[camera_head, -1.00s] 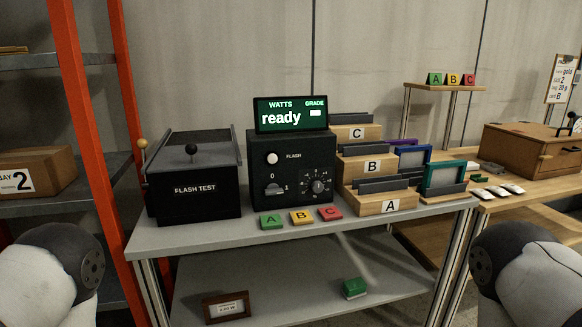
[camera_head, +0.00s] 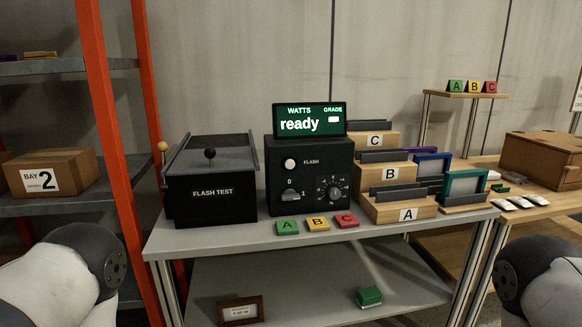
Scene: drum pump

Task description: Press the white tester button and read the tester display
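The tester (camera_head: 310,190) is a black box standing on the grey table. Its round white button (camera_head: 290,164) sits at the upper left of the front, beside the word FLASH. A switch marked 0 and 1 and a dial are below it. The tester display (camera_head: 309,121) on top is lit green and reads "ready" under WATTS. The field under GRADE shows a small blank white block. A black FLASH TEST box (camera_head: 211,185) stands left of the tester. Only rounded parts of my two arms show at the lower left and lower right. Neither gripper is in view.
Green A, yellow B and red C blocks (camera_head: 317,223) lie at the table's front edge. Wooden holders A, B and C (camera_head: 398,212) stand right of the tester. An orange-framed shelf (camera_head: 97,110) is at the left. A wooden bench (camera_head: 531,205) is at the right.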

